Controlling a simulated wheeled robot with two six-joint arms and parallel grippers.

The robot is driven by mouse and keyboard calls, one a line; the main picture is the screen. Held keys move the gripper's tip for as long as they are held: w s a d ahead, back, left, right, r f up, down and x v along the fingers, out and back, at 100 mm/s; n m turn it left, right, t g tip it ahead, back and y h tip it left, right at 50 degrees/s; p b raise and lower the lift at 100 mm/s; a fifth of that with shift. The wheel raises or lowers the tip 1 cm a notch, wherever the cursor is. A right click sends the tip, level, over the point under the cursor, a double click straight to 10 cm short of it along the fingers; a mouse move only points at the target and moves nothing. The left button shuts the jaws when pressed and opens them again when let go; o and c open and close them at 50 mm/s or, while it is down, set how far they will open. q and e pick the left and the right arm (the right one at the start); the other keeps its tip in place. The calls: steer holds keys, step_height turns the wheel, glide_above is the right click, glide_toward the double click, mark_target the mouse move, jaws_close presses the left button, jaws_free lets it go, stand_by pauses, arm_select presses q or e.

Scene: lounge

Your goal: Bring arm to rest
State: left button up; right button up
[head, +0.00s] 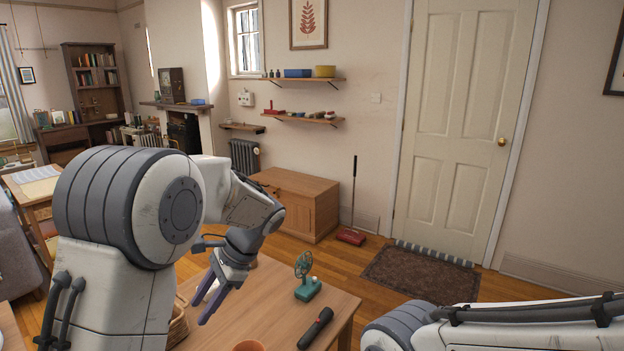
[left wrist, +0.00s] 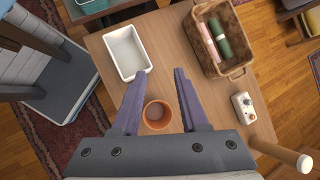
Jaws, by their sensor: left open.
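My left gripper (head: 204,299) hangs above the left part of the wooden table (head: 262,290), fingers apart with nothing between them in the head view. In the left wrist view its two purple fingers (left wrist: 160,76) are spread wide. An orange pot (left wrist: 157,114) stands on the table below, seen between the fingers and apart from them. The pot's rim (head: 250,346) also shows at the bottom of the head view. My right arm (head: 500,328) reaches in at the lower right; its gripper is outside the picture.
On the table are a teal fan (head: 307,278), a black flashlight (head: 315,328), a wicker basket (left wrist: 239,75) with rolled items, a white tray (left wrist: 128,72) and a white device with knobs (left wrist: 243,107). A wooden cabinet (head: 292,204) stands beyond, with open floor by the doormat (head: 420,275).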

arm_select(q)
steer(key=s+d+n+t+h, duration=0.1)
steer(key=s+d+h, duration=0.2)
steer(key=s+d, duration=0.6)
steer(key=s+d+n+t+h+p, duration=0.1)
steer(key=s+d+h, duration=0.3)
steer(key=s+d, duration=0.6)
steer(key=s, duration=0.5)
steer(key=shift+s+d+f+n+h, duration=0.15)
steer(key=shift+s+n+h, duration=0.05)
steer(key=shift+n+h, duration=0.1)
